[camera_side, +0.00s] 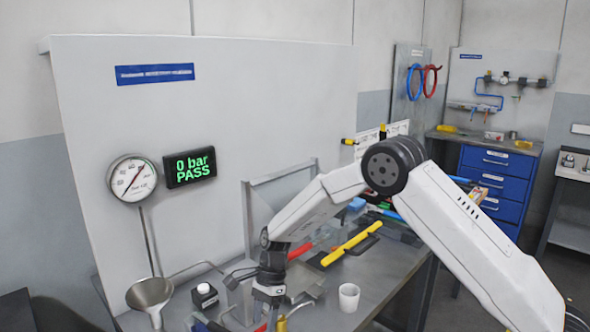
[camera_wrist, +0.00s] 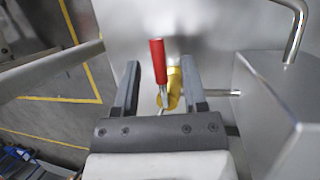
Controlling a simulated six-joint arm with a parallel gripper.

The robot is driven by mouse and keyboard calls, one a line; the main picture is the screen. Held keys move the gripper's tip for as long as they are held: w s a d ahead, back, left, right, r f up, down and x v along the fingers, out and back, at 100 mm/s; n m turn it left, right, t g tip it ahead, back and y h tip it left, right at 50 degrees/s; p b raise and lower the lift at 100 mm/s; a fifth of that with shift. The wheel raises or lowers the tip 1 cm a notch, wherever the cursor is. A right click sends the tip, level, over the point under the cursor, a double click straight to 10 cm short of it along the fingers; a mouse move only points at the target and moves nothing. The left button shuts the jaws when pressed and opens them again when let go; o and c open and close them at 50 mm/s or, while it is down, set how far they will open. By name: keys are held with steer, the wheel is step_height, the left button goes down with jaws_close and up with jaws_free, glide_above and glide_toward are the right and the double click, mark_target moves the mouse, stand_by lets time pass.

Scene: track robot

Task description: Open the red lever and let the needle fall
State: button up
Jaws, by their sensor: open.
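The red lever (camera_wrist: 158,62) stands up from a brass valve (camera_wrist: 174,88) in the wrist view. My gripper (camera_wrist: 160,78) is open, with one finger on each side of the lever and a gap on both sides. The valve body is partly hidden behind the gripper. In the side view, my gripper is low at the bench's front, its fingers hard to make out. The round gauge (camera_side: 132,179) hangs on the panel at left. Its thin needle slants from lower left to upper right; I cannot tell which end is the tip.
A display (camera_side: 189,168) beside the gauge reads "0 bar PASS". A metal funnel (camera_side: 150,293), a black button box (camera_side: 204,296) and a white cup (camera_side: 349,297) are near my gripper. A metal block (camera_wrist: 275,105) and bent pipe (camera_wrist: 294,30) stand close at right in the wrist view.

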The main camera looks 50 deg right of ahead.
steer(key=v, duration=0.7)
steer(key=shift+r, duration=0.4)
steer(key=shift+w+d, duration=0.1)
steer(key=shift+d, duration=0.05)
steer(key=s+d+n+t+h, duration=0.2)
steer(key=s+n, duration=0.7)
steer(key=s, duration=0.1)
steer(key=s+d+n+t+h, duration=0.2)
steer(key=s+n, duration=0.7)
steer(key=s, duration=0.2)
steer(key=shift+d+r+n+t+h, duration=0.2)
steer(key=shift+d+n+t+h, duration=0.05)
steer(key=shift+n+t+h, duration=0.05)
